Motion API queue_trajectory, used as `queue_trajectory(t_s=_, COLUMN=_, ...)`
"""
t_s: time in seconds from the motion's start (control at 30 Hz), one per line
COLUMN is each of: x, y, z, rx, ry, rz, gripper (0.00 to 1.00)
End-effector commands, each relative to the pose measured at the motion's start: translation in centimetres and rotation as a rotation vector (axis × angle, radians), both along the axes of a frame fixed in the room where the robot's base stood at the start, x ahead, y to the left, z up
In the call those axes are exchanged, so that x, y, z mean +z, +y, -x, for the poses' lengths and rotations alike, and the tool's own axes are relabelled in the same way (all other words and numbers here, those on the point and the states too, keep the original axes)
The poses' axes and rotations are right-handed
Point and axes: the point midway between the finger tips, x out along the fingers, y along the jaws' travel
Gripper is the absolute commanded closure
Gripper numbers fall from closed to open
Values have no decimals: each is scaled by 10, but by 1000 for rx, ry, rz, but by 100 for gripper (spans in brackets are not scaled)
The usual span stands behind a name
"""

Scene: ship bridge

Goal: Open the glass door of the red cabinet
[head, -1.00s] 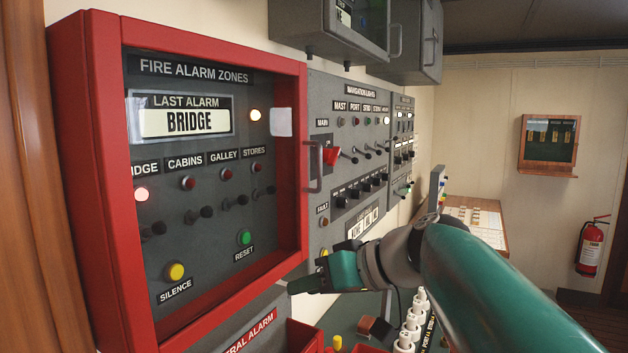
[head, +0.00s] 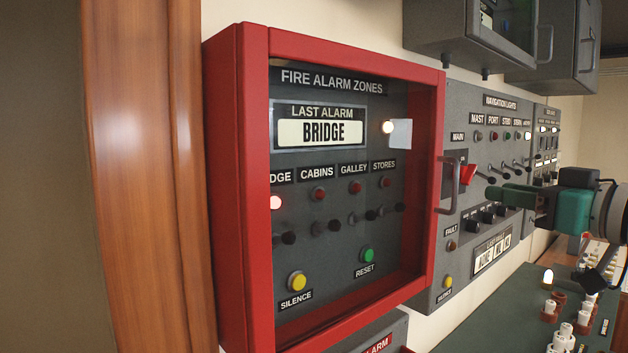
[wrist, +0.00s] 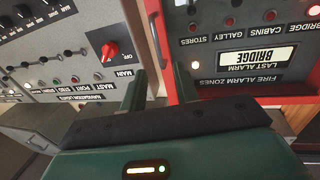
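The red cabinet (head: 224,190) hangs on the wall in the head view, its glass door (head: 330,240) closed in a red frame. A grey vertical bar handle (head: 447,183) is on the door's right edge. My gripper (head: 490,193) is to the right of the handle, fingers pointing left towards it, with a gap between. In the wrist view, which is upside down, the handle (wrist: 156,35) shows beyond and roughly between the two green fingers (wrist: 158,82). The fingers are apart and hold nothing.
A grey navigation lights panel (head: 500,130) with switches and a red knob (head: 467,174) is right beside the cabinet. Grey boxes (head: 555,45) hang above it. A green console (head: 500,315) with white knobs lies below. A wooden post (head: 150,180) stands left.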

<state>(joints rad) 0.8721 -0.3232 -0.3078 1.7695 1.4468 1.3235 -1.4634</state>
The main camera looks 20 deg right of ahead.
Motion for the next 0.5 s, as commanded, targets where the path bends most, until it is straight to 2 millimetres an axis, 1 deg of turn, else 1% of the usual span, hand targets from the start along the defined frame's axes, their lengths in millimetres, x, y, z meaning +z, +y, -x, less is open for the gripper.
queue_trajectory(t_s=0.03, x=-1, y=0, z=-10, rx=-1, ry=1, rz=-2, gripper=70)
queue_trajectory(t_s=0.3, x=-1, y=6, z=-62, rx=0, ry=1, rz=-3, gripper=70)
queue_trajectory(t_s=0.4, x=-1, y=8, z=-75, rx=-1, ry=1, rz=-2, gripper=70)
queue_trajectory(t_s=0.5, x=-1, y=9, z=-84, rx=0, ry=1, rz=-2, gripper=70)
